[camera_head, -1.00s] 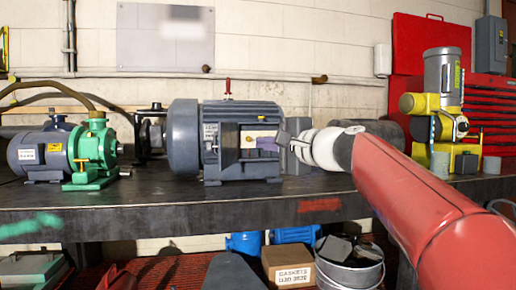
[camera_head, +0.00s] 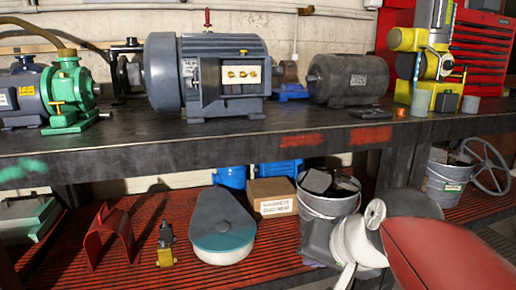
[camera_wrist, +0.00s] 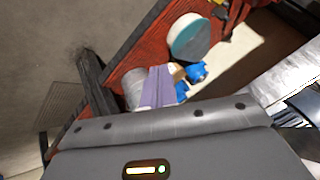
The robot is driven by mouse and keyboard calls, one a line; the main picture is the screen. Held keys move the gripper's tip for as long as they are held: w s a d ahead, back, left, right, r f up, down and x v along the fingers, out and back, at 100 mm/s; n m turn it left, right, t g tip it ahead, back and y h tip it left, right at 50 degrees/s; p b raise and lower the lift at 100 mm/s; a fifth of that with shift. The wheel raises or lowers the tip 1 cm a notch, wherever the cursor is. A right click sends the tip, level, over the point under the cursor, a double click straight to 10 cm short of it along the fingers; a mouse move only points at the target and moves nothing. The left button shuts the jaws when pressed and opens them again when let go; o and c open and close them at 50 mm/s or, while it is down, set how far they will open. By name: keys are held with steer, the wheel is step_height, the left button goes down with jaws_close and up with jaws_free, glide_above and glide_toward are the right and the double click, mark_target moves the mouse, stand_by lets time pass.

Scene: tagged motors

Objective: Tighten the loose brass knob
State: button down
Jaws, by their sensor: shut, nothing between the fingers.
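A grey motor (camera_head: 218,75) stands on the bench, with its terminal box facing me. Several brass knobs (camera_head: 242,74) sit in a row on a pale panel inside the box. I cannot tell from here which knob is loose. My gripper has purple fingers, seen in the wrist view (camera_wrist: 158,88), closed together with nothing between them. It hangs below the bench's front edge, over the lower shelf, well away from the knobs. In the head view my white wrist shows at lower right, and the fingers are not clear there.
A green pump (camera_head: 70,97) stands left of the motor, and a dark motor (camera_head: 346,80) and a yellow machine (camera_head: 428,60) stand right. The red lower shelf (camera_head: 120,262) holds a bucket (camera_head: 325,200), a cardboard box (camera_head: 271,197) and a teal-and-grey rounded item (camera_head: 222,226). The bench front is mostly clear.

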steer(key=s+d+f+n+g+h, duration=0.1)
steer(key=s+d+f+n+h, duration=0.2)
steer(key=s+d+f, duration=0.2)
steer(key=s+f, duration=0.3)
steer(key=f, duration=0.1)
steer(key=shift+s+d+f+g+p, duration=0.15)
steer(key=shift+s+d+g+p, duration=0.05)
steer(key=shift+d+g+p, duration=0.2)
stand_by(2.3)
